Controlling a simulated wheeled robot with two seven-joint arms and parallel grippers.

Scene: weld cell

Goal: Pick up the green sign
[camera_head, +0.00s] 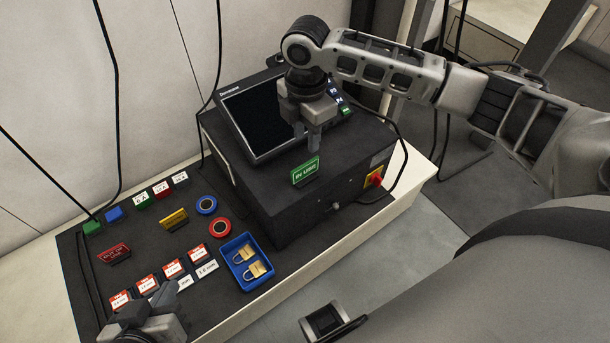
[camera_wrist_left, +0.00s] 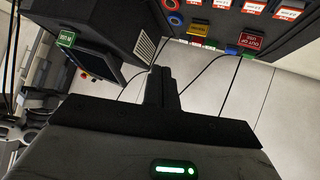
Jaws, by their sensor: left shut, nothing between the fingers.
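The green sign (camera_head: 306,170) reads "IN USE" and stands upright on top of the black box, in front of the screen. It also shows at the upper left of the left wrist view (camera_wrist_left: 66,40). My right gripper (camera_head: 309,146) points down just above and behind the sign, apart from it as far as I can tell. Its finger gap is unclear. My left gripper (camera_head: 162,298) is low at the left, over the near end of the bench; in the left wrist view its fingers (camera_wrist_left: 160,85) are together and empty.
The black box (camera_head: 346,190) carries a tilted screen (camera_head: 262,118) and a red-yellow switch (camera_head: 375,181). The bench holds a blue tray (camera_head: 233,245) with brass padlocks, a red sign (camera_head: 114,252), a yellow sign (camera_head: 174,218), two rings and several labelled tags.

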